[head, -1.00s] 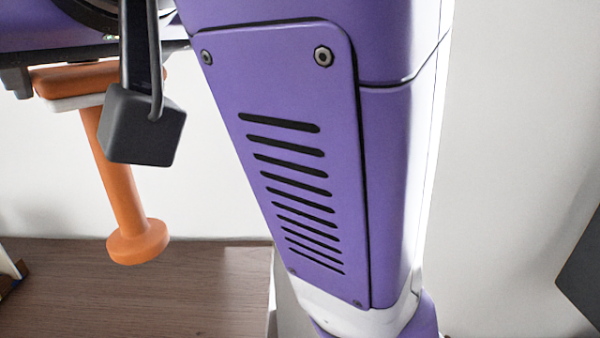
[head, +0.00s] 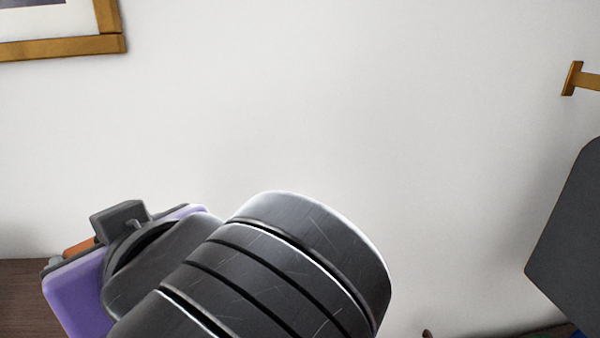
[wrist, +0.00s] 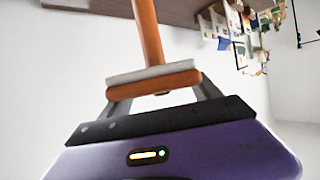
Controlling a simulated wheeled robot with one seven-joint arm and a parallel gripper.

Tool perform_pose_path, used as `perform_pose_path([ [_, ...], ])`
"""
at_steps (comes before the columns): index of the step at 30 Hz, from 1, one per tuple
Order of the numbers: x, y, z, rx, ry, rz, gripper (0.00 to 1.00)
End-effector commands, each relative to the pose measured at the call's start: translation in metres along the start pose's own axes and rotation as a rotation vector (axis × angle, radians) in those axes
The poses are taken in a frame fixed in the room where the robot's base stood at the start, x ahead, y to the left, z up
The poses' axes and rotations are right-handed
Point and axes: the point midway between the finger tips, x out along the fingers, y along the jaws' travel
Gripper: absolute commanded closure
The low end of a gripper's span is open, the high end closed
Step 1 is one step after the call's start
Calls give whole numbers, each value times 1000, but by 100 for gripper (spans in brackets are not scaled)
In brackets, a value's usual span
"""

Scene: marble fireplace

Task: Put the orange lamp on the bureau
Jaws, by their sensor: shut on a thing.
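The orange lamp (wrist: 150,38) is held in my gripper (wrist: 153,90) in the wrist view. The fingers are shut around its orange and white head, and its orange stem runs away from my gripper towards a brown wooden top (wrist: 185,10), which may be the bureau. The lamp's foot is out of the wrist view, so I cannot tell whether it touches the top. In the head view only a small orange piece of the lamp (head: 78,246) shows behind my wrist. The wooden top (head: 20,295) shows at the lower left there; my arm hides the rest.
A wood-framed picture (head: 62,47) hangs on the white wall at the upper left. A dark grey panel (head: 572,240) stands at the right edge, below a wooden bracket (head: 572,78). Several small colourful items (wrist: 240,25) show at the wrist view's upper right.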

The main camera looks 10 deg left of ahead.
Motion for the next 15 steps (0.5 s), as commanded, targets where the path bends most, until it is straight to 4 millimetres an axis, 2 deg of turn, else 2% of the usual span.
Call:
perform_pose_path([
  [3,7,0,18,2,0,0,100],
  [10,13,0,33,1,1,0,100],
  [15,22,0,54,2,-1,0,100],
])
